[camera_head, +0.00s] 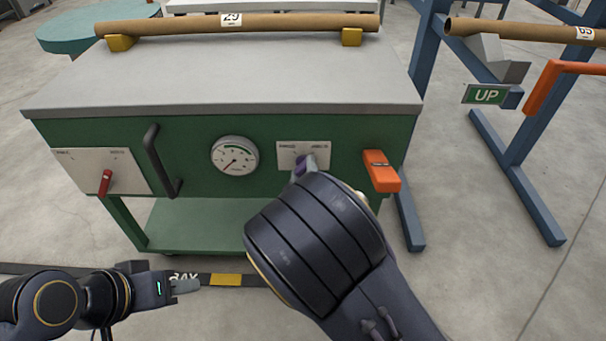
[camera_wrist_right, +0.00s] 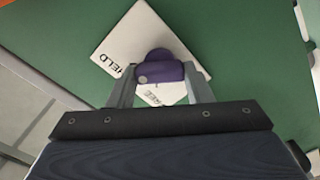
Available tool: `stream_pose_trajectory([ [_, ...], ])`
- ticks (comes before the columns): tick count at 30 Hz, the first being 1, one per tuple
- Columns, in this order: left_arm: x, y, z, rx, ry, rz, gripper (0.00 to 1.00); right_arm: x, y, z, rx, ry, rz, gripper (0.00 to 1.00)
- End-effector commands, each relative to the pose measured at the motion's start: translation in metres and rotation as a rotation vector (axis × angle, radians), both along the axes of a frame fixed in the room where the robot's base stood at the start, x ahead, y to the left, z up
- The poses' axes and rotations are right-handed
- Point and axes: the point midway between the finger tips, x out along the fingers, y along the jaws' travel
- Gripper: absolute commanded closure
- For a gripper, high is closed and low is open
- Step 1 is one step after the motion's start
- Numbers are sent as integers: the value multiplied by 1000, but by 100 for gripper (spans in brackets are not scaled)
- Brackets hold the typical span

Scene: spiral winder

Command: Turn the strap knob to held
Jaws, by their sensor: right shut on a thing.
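The strap knob (camera_wrist_right: 160,70) is purple and sits on a white label plate (camera_head: 287,149) on the front of the green cart. In the right wrist view the plate (camera_wrist_right: 128,42) reads HELD at one side, and the other word is partly covered. My right gripper (camera_wrist_right: 160,82) is shut on the knob, one finger on each side. In the head view the knob (camera_head: 304,164) shows just above my right wrist, which hides most of the gripper. My left gripper (camera_head: 185,286) is low at the left, away from the cart; its finger gap does not show clearly.
The green cart (camera_head: 220,190) also bears a red switch (camera_head: 106,182), a black handle (camera_head: 158,160), a dial gauge (camera_head: 235,156) and an orange block (camera_head: 381,171). A cardboard tube (camera_head: 180,25) lies on top. A blue frame (camera_head: 520,170) with an UP sign (camera_head: 486,95) stands right.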

Motion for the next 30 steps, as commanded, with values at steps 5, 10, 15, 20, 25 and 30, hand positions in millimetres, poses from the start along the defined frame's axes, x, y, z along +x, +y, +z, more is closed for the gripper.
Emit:
stream_pose_trajectory([
  [5,0,0,-2,0,0,0,64,-1,0,-1,38,2,2,77],
  [10,0,0,-3,0,0,0,64,-1,0,-1,52,3,1,77],
  [15,0,0,-3,0,0,0,64,-1,0,-1,53,3,1,77],
  [20,0,0,-3,0,0,0,64,-1,1,-1,53,4,2,52],
  [25,0,0,-3,0,0,0,64,0,0,-1,52,2,0,33],
  [30,0,0,-3,0,0,0,64,0,0,0,51,1,0,33],
])
